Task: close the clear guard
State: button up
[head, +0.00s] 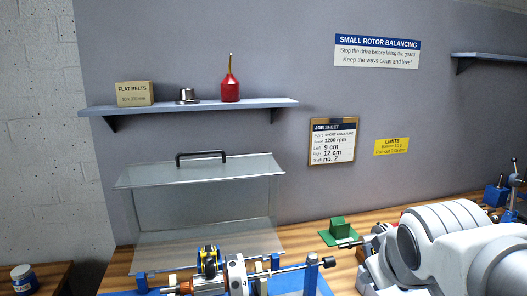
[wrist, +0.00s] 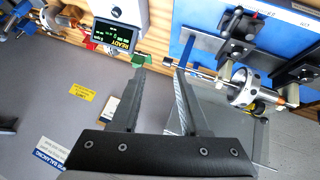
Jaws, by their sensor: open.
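The clear guard (head: 205,210) stands raised behind the balancing machine in the head view, its panels tilted up and back. Its black handle (head: 201,154) is on the upper panel, near the top edge. Below and in front of it, the rotor (head: 236,272) lies uncovered on the blue machine. In the wrist view, which is turned over, the rotor (wrist: 246,90) is right of my gripper (wrist: 160,68), and part of the guard (wrist: 235,128) seems to show at the lower right. My gripper is open and empty, apart from the handle. My white arm fills the head view's lower right.
A shelf (head: 190,106) with a box (head: 134,93), a metal part and a red oil can (head: 230,88) is on the wall above the guard. A green block (head: 340,230) sits on the bench right of the machine. A display (wrist: 115,36) reads READY.

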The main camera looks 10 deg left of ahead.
jog(key=w+a+r+n+t, duration=0.2)
jog(key=w+a+r+n, duration=0.15)
jog(key=w, duration=0.45)
jog(key=n+t+y+p, duration=0.1)
jog(key=n+y+p, duration=0.4)
jog(key=n+y, duration=1)
send_near(197, 154)
jog(key=w+a+n+h+p, duration=0.1)
jog(key=w+a, duration=0.1)
jog(key=w+a+n+h+p, duration=0.1)
jog(key=w+a+p, duration=0.1)
jog(key=a, duration=0.1)
jog(key=w+a+n+p, duration=0.1)
jog(key=w+a, duration=0.1)
jog(key=a, duration=0.1)
jog(key=shift+w+a+r+t+h, duration=0.1)
jog(key=shift+w+a+t+h, duration=0.2)
jog(key=shift+h, duration=0.1)
grip_shut()
jog(key=shift+d, duration=0.1)
